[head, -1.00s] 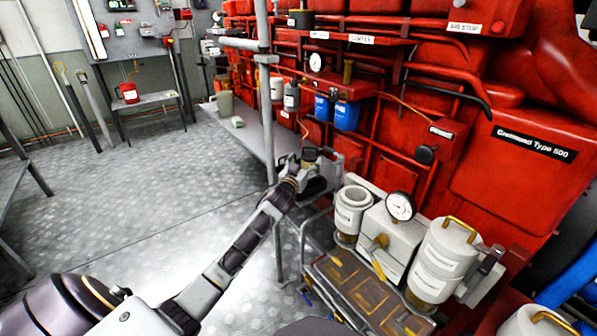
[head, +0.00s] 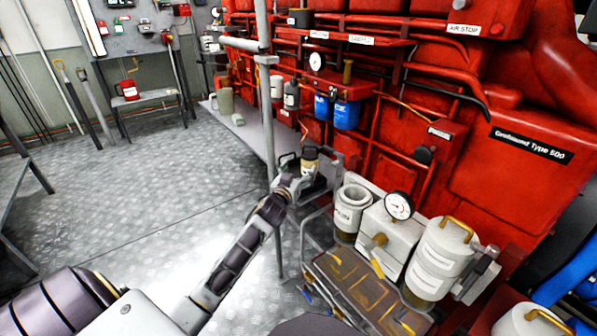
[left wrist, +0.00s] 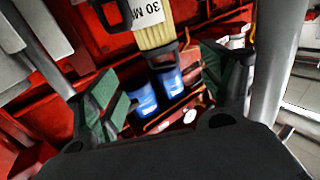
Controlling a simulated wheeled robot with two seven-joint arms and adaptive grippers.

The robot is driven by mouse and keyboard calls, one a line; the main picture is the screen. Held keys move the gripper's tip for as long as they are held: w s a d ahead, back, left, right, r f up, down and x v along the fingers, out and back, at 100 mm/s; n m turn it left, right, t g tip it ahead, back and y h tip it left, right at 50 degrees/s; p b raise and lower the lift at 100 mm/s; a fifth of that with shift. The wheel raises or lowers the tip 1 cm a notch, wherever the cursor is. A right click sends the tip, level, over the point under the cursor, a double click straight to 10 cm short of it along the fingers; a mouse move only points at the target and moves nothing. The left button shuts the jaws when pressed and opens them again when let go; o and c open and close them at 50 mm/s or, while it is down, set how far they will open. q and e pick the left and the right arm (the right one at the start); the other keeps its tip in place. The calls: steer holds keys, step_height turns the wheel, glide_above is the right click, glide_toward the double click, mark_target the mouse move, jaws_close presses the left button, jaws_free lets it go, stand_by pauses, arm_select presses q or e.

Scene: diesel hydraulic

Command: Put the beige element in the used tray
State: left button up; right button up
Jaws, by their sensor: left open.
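The beige element (left wrist: 153,28) is pleated, with a white label marked "30 MI" and a dark handle-like end. In the left wrist view it is at the top centre, just beyond my open left gripper (left wrist: 167,82). In the head view, a small beige part (head: 310,154) that looks like it shows beside my left gripper (head: 299,172), near the grey post. I see no clear grip on it. A shallow brown compartmented tray (head: 352,284) is at the lower middle; I cannot read whether it is the used tray. My right gripper is not in view.
A grey post (head: 270,120) stands close beside my left gripper. White canisters (head: 436,262) and a gauge (head: 398,205) stand right of the tray. Blue filters (head: 346,115) hang on the red machine behind.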

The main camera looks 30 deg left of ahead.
arm_select(q)
steer(key=shift+f, duration=0.1)
stand_by(0.6)
steer(key=s+d+f+g+h, duration=0.1)
steer(key=s+d+f+g, duration=0.45)
steer(key=f, duration=0.55)
steer(key=s+d+f+m+g+h, duration=0.1)
steer(key=s+d+f, duration=0.3)
steer(key=s, duration=0.5)
steer(key=s+d+f+m+g+h, duration=0.2)
steer(key=s+d+f+g, duration=0.2)
steer(key=s+d, duration=0.4)
steer(key=s+d+f+m+g+h, duration=0.1)
steer(key=s+d+f, duration=0.4)
steer(key=s, duration=0.7)
steer(key=shift+s+d+f+g+h, duration=0.2)
steer(key=shift+d+f+g+h, duration=0.15)
steer(key=shift+d+g+h, duration=0.45)
steer(key=shift+d, duration=0.25)
